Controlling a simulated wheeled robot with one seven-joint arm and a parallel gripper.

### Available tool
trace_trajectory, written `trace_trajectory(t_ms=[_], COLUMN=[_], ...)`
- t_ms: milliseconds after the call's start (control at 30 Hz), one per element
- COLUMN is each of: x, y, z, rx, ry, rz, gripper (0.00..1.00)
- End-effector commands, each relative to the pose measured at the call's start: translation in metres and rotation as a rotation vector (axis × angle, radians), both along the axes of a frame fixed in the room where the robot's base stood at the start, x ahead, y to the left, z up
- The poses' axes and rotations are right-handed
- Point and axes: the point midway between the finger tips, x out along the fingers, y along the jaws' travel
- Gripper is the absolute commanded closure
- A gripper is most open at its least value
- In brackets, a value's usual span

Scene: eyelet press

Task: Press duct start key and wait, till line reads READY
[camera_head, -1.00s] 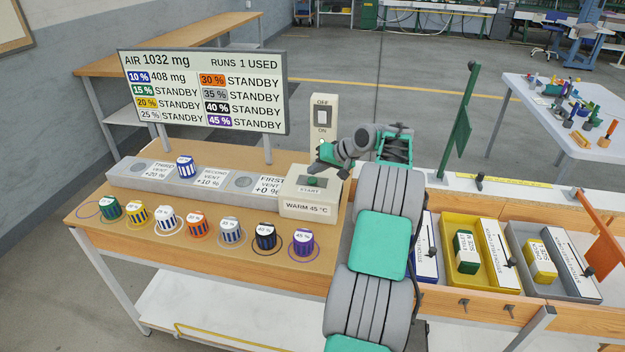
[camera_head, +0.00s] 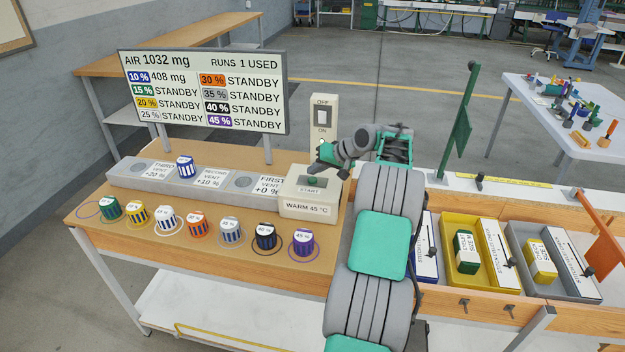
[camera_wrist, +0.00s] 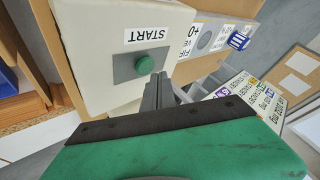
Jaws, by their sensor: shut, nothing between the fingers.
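The display board (camera_head: 204,92) reads AIR 1032 mg, RUNS 1 USED, 10 % 408 mg, and STANDBY for all other lines. A blue-striped cup (camera_head: 185,168) stands on the second vent of the grey vent block (camera_head: 125,172); the first and third vents are empty.
A row of several coloured cups (camera_head: 197,224) stands on rings along the bench front. An OFF/ON switch panel (camera_head: 323,120) rises behind the duct box. To the right are a yellow tray (camera_head: 450,222), a grey tray (camera_head: 520,240) and an upright green panel (camera_head: 460,130).

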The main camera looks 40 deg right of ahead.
Motion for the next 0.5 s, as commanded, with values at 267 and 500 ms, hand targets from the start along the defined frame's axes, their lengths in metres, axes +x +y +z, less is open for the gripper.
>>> trace_trajectory(t_ms=[267, 500], x=[0.0001, 0.0001], y=[0.0003, 0.0003], z=[-0.0080, -0.0080], rx=[0.000, 0.000], ry=[-0.001, 0.000], rz=[-0.001, 0.000], gripper=[1.00, 1.00])
